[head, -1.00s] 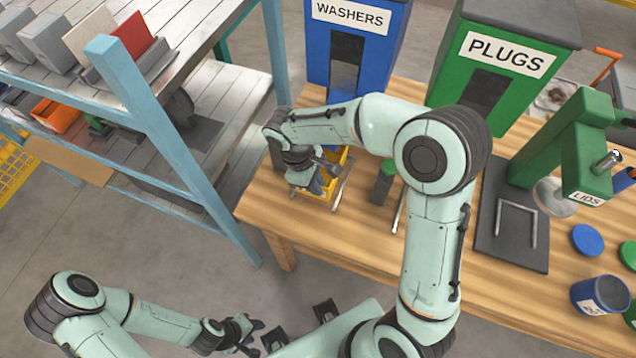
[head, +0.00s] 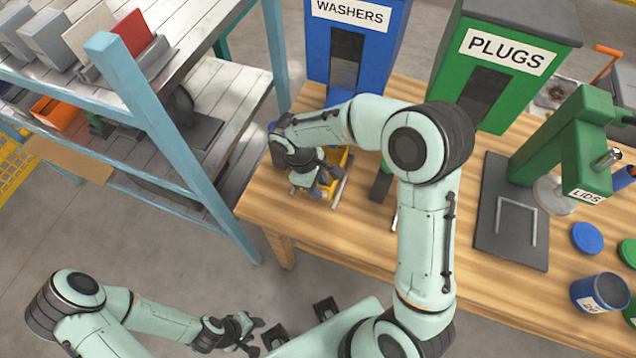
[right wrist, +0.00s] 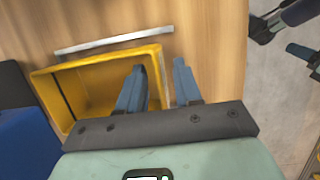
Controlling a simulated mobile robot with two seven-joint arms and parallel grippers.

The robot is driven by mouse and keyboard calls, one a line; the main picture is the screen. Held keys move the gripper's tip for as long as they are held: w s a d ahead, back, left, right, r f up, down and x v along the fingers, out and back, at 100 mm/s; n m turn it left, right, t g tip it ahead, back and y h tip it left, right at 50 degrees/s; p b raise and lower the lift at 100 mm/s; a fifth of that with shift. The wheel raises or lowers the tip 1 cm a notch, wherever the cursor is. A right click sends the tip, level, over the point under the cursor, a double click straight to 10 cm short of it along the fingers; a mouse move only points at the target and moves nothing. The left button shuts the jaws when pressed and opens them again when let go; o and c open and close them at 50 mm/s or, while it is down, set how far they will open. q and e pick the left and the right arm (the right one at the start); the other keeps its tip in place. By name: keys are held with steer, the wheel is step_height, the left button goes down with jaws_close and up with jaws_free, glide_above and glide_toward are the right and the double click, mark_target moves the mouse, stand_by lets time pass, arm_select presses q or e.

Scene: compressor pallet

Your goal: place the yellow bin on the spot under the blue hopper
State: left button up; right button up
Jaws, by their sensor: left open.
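The yellow bin (head: 341,160) is on the wooden table in front of the blue WASHERS hopper (head: 350,50), partly hidden by my right arm. In the right wrist view the bin (right wrist: 95,75) looks empty, with thin metal rails (right wrist: 115,43) along its upper and right sides. My right gripper (head: 318,185) is at the bin. Its fingers (right wrist: 160,75) are apart, one over the bin's inside and one outside its right wall. I cannot tell whether they touch the wall. My left gripper (head: 255,335) is open and empty, low and away from the table.
A green PLUGS hopper (head: 500,60) stands right of the blue one. A green LIDS press (head: 560,140), a dark plate (head: 510,240) and a blue can (head: 600,293) are on the right of the table. A blue-framed shelf (head: 160,130) stands at left.

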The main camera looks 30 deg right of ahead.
steer(key=shift+r, duration=0.15)
arm_select(q)
steer(key=shift+w+r+p, duration=0.8)
steer(key=shift+r+p, duration=0.1)
steer(key=shift+r, duration=0.25)
arm_select(e)
steer(key=v, duration=1.2)
